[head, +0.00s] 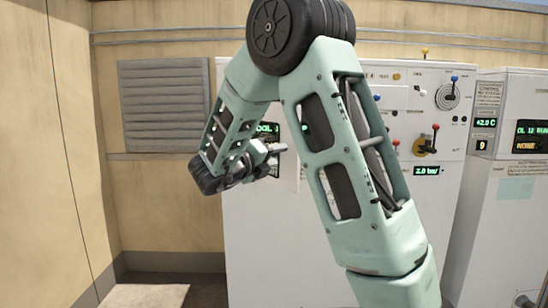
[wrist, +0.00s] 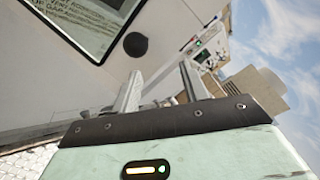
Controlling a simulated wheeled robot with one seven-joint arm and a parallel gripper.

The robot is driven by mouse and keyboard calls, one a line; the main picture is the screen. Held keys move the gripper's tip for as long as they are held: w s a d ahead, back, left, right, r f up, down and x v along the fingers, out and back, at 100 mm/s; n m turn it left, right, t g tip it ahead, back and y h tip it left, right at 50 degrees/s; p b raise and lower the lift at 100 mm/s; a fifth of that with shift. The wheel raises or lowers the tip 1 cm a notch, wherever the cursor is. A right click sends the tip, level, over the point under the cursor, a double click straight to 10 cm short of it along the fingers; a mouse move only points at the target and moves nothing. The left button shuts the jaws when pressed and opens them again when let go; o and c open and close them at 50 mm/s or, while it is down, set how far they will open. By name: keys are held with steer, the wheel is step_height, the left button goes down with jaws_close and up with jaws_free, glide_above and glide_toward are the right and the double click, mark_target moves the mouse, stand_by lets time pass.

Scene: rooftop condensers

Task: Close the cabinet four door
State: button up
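A white cabinet (head: 255,235) with a control panel stands behind my arm in the head view. No number four is readable on it, so I cannot tell which door is cabinet four's. My arm hides much of its front. My gripper (head: 274,158) is in front of the cabinet's left part, near a dark display with green text. In the wrist view its two fingers (wrist: 160,82) are apart with nothing between them. A pale panel (wrist: 60,75) with a dark framed screen and a round black knob (wrist: 135,45) lies just beyond the fingers; contact cannot be told.
A second white cabinet (head: 510,215) with displays stands at the right. Red and blue levers (head: 428,142) stick out of the middle cabinet's panel. A tan wall with a louvred vent (head: 165,105) is at the left.

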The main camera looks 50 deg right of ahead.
steer(key=shift+a, duration=0.15)
steer(key=s+a+b, duration=0.3)
steer(key=a+b, duration=0.7)
steer(key=a, duration=1.1)
steer(key=shift+s+a, duration=0.2)
steer(key=shift+a, duration=0.2)
